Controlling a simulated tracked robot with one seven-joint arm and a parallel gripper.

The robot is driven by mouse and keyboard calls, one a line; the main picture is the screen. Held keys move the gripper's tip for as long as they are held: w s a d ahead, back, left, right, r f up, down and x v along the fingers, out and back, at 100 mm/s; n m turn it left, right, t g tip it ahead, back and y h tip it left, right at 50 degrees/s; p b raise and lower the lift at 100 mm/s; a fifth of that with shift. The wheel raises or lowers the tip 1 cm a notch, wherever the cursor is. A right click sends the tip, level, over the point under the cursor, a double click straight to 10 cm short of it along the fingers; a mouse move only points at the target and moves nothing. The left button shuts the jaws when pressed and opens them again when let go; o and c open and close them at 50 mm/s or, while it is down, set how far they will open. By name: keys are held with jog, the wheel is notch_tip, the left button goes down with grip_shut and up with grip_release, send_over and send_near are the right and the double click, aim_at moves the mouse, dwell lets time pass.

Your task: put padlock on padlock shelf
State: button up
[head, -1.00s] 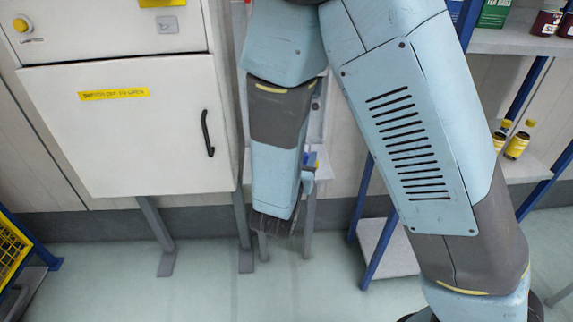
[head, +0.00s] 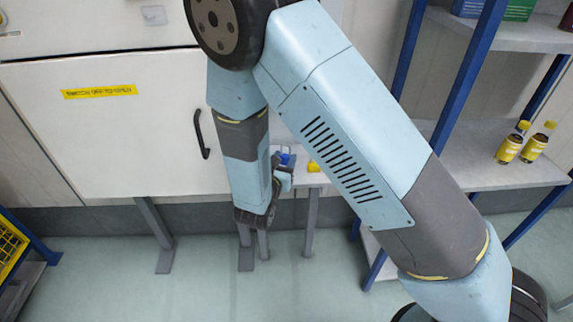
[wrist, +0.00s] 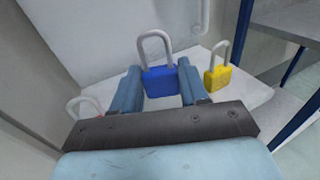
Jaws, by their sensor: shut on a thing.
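A blue padlock (wrist: 160,80) with a grey shackle stands upright between the two fingers of my gripper (wrist: 160,88) in the wrist view. My gripper is shut on it. In the head view the blue padlock (head: 286,157) is partly hidden by my gripper (head: 282,176). A yellow padlock (wrist: 218,78) stands to its right on a small pale shelf (wrist: 248,97), apart from the gripper. The yellow padlock (head: 313,167) also shows in the head view. At the left of the wrist view a grey shackle (wrist: 84,104) shows; its body is mostly hidden. I cannot tell whether the blue padlock touches the shelf.
A white cabinet (head: 110,140) with a black handle stands left of my arm. A rack with blue posts (head: 470,70) stands at the right, with yellow-labelled bottles (head: 522,143) on a shelf. The floor (head: 200,290) in front is clear.

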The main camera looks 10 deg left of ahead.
jog(key=shift+w+a+f, duration=0.1)
jog(key=shift+w+f, duration=0.1)
jog(key=shift+f, duration=0.1)
notch_tip(320, 180, down, 3)
jog(key=shift+w+a+r, duration=0.1)
jog(key=shift+w+r, duration=0.05)
jog(key=shift+r, duration=0.05)
jog(key=shift+f, duration=0.35)
jog(key=shift+f, duration=0.1)
jog(key=o, duration=1.1)
jog(key=shift+w, duration=0.1)
jog(key=s+a+r, duration=0.1)
jog(key=s, duration=1.1)
jog(key=shift+a, duration=0.3)
